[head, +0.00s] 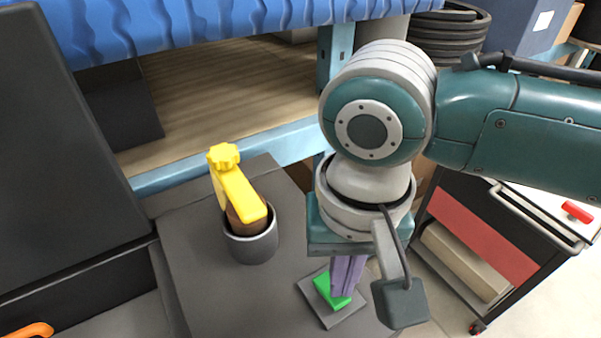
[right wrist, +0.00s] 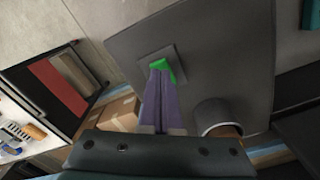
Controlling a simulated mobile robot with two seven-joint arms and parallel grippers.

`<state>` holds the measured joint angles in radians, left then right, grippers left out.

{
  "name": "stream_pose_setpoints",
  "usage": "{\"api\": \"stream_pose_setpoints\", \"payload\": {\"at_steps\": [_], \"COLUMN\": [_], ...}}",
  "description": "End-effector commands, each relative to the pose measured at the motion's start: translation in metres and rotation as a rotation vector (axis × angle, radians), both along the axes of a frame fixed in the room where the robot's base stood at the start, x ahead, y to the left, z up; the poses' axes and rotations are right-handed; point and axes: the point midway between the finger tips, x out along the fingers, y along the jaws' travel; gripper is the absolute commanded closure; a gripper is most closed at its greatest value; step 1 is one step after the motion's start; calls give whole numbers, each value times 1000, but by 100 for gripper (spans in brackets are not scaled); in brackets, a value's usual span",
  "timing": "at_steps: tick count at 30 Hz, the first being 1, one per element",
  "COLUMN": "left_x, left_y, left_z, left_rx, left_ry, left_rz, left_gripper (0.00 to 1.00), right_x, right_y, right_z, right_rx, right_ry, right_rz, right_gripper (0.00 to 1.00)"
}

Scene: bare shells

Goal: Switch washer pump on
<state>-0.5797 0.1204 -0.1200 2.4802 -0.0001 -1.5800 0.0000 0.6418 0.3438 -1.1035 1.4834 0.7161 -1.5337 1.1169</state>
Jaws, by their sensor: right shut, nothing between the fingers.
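A green rocker switch (head: 325,287) sits on a square dark plate (head: 330,319) on the grey panel top. It also shows in the right wrist view (right wrist: 166,66), partly hidden by my fingers. My right gripper (head: 343,289) points down with its purple fingers shut and nothing between them. The fingertips are at the switch and seem to touch it; the exact contact is hidden. The fingers also show in the right wrist view (right wrist: 160,75). I cannot tell whether the switch is on. My left gripper is not in view.
A yellow-handled tool (head: 236,188) stands in a grey cup (head: 252,246) left of my right gripper. A shelf with a wooden board (head: 220,85) is behind, under a blue cover (head: 200,25). A cart (head: 475,235) stands at right. An orange handle (head: 30,330) shows at lower left.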

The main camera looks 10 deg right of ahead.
Motion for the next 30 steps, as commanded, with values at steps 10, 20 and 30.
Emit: {"api": "stream_pose_setpoints", "payload": {"at_steps": [10, 20, 30], "left_x": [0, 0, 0], "left_y": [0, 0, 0], "left_z": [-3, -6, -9], "left_rx": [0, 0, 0], "left_ry": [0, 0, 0], "left_rz": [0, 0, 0], "left_gripper": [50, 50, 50], "right_x": [0, 0, 0], "right_y": [0, 0, 0], "right_z": [-5, -10, -16], "right_rx": [1, 1, 0], "right_ry": [0, 0, 1], "right_rz": [0, 0, 0], "right_gripper": [100, 100, 100]}}
